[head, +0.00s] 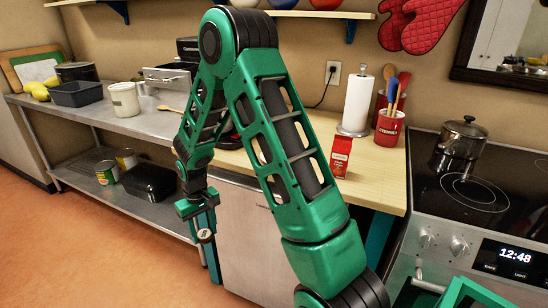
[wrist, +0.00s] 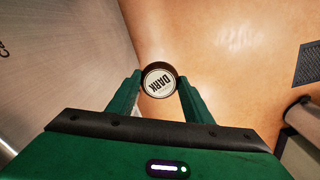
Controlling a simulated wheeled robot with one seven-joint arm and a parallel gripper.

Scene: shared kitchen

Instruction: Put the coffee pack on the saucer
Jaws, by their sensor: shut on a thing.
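My gripper (head: 206,240) hangs low in front of the cabinet door, below counter height and over the floor. In the wrist view my gripper (wrist: 160,84) is shut on a small round brown pod (wrist: 159,82) with a cream lid reading "DARK". In the head view a pale round face of the pod (head: 205,234) shows at the fingers. A red pack with a white label (head: 340,158), which looks like the coffee pack, stands upright on the wooden counter, apart from my gripper. I cannot make out a saucer; my arm hides part of the counter.
The wooden counter (head: 375,180) has free room around the red pack. Behind it stand a paper towel roll (head: 356,104) and a red utensil crock (head: 388,128). A stove with a pot (head: 460,140) is at right. A steel table (head: 95,113) with containers is at left.

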